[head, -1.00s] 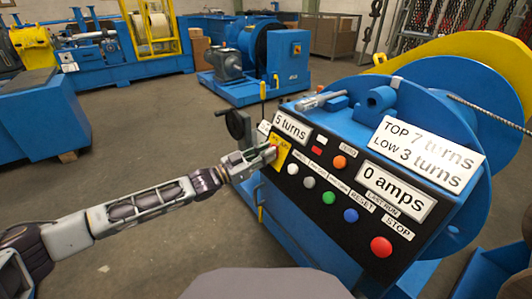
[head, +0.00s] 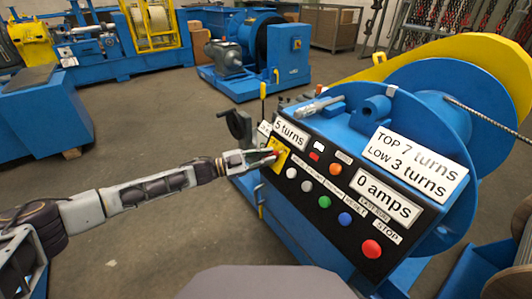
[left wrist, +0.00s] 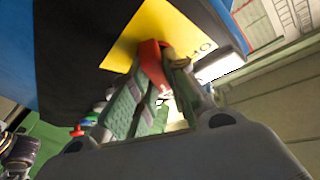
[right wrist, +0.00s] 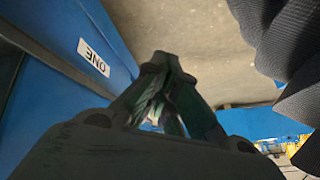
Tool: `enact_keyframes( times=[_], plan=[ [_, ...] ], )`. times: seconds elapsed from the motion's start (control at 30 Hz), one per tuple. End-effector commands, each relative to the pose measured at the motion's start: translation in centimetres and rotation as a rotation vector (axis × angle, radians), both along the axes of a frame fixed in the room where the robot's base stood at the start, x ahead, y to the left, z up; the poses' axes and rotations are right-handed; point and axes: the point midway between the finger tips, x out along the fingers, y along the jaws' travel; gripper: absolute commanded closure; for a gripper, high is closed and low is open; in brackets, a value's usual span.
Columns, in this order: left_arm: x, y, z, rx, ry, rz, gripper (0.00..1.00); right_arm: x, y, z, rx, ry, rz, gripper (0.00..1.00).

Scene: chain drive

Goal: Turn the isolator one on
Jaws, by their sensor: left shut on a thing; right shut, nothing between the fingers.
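The isolator is a red handle (left wrist: 151,62) on a yellow plate (left wrist: 160,30) in the left wrist view. In the head view the yellow plate (head: 278,160) is at the left end of the black control panel (head: 318,189). My left gripper (head: 268,157) is at the plate, its fingers shut on the red handle. My right gripper (right wrist: 165,85) is shut and empty in the right wrist view, beside a blue surface with a "ONE" label (right wrist: 93,57).
The panel also has white, green, blue, orange and red buttons, with a red stop button (head: 372,249) at lower right. Signs read "5 turns" (head: 290,134) and "0 amps" (head: 389,198). Floor at left is clear.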

Motion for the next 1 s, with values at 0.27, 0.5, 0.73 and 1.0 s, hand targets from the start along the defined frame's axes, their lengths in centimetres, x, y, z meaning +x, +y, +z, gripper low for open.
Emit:
enact_keyframes(
  times=[0.27, 0.5, 0.73, 1.0],
  plan=[
    [0.1, 0.0, 0.2, 0.067, -0.09, -0.055, 1.0, -0.1, -0.8, 3.4, -0.053, 0.044, 0.027, 1.0],
    [0.0, 0.0, 0.0, 0.097, -0.133, -0.082, 1.0, -0.3, -1.2, 4.6, -0.078, 0.067, 0.036, 1.0],
    [0.0, 0.0, 0.0, 0.105, -0.144, -0.089, 1.0, -0.4, -1.3, 4.9, -0.083, 0.073, 0.038, 1.0],
    [0.0, 0.0, -0.1, 0.105, -0.145, -0.089, 1.0, -0.4, -1.3, 4.9, -0.083, 0.074, 0.038, 1.0]
  ],
)
